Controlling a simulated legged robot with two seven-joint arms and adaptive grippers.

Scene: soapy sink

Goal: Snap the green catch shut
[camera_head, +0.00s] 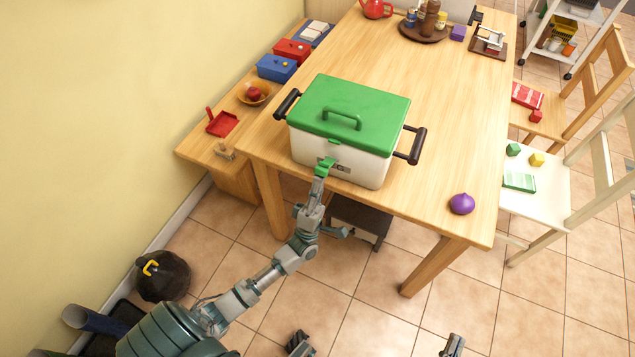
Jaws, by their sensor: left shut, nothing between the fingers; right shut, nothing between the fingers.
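The white box (338,155) with a green lid (352,105) stands on the wooden table, its lid lying down on it. The green catch (325,166) is at the middle of the box's front, beside a small grey plate. I cannot tell whether it is fastened. My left gripper (317,187) is shut and empty, its fingertips right at or just below the catch. I cannot tell whether they touch, and the fingers hide part of the front. My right gripper (453,346) is shut and empty at the bottom edge, low and well away from the box.
Black handles (417,146) stick out at the box's sides. A purple onion (462,204) lies near the table's front right corner. A low bench (190,150) with small boxes stands left; chairs stand right.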

